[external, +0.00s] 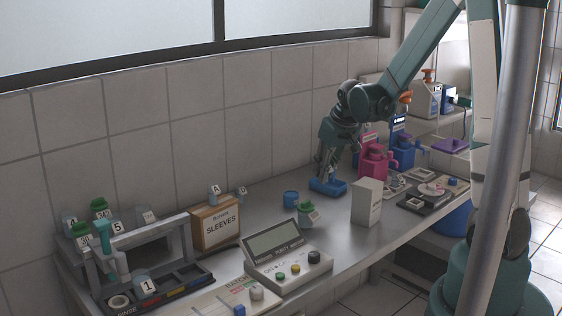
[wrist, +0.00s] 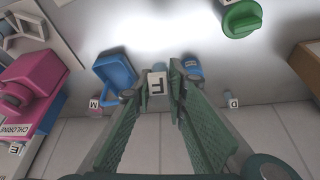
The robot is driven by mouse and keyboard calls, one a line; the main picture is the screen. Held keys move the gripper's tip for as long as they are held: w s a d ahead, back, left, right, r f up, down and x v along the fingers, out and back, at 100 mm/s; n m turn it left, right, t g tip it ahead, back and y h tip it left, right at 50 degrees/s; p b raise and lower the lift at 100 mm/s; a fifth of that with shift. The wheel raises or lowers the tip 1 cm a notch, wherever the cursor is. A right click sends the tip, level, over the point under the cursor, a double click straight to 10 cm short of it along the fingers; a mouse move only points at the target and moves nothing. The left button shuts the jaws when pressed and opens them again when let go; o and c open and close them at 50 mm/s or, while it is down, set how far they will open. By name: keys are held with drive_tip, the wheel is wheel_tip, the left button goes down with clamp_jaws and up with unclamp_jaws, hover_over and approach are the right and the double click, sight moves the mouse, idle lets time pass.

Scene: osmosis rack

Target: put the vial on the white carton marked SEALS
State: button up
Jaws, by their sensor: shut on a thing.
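My gripper (external: 322,168) points down over the back of the bench, at the blue tray (external: 328,187). In the wrist view, a small vial with a white label (wrist: 157,86) bearing a dark letter, perhaps an upside-down F, sits between my fingers (wrist: 156,80), which are shut on it. In the external view the vial is hidden or too small to make out. A white carton (external: 367,203) stands upright near the bench's front edge, right of and nearer than my gripper. Its writing is too small to read. I cannot see it in the wrist view.
The blue tray also shows in the wrist view (wrist: 117,69), beside my fingers. A blue cup (external: 291,199), a green-capped bottle (external: 307,214) and a grey console (external: 287,258) stand left of the carton. Pink (external: 375,158) and blue dispensers stand behind it. A brown SLEEVES box (external: 215,222) is farther left.

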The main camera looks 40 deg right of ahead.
wheel_tip(320, 180, up, 13)
drive_tip(key=p, duration=0.7)
hover_over(365, 181)
drive_tip(key=shift+s+a+r+p, duration=0.1)
drive_tip(key=shift+s+r+p, duration=0.15)
drive_tip(key=shift+s, duration=0.2)
drive_tip(key=shift+s+r+p, duration=0.15)
drive_tip(key=shift+s+p, duration=0.05)
drive_tip(key=shift+s, duration=0.2)
drive_tip(key=shift+f, duration=0.1)
drive_tip(key=shift+f, duration=3.05)
drive_tip(key=shift+f+b, duration=0.45)
drive_tip(key=shift+f, duration=1.4)
drive_tip(key=shift+f, duration=0.15)
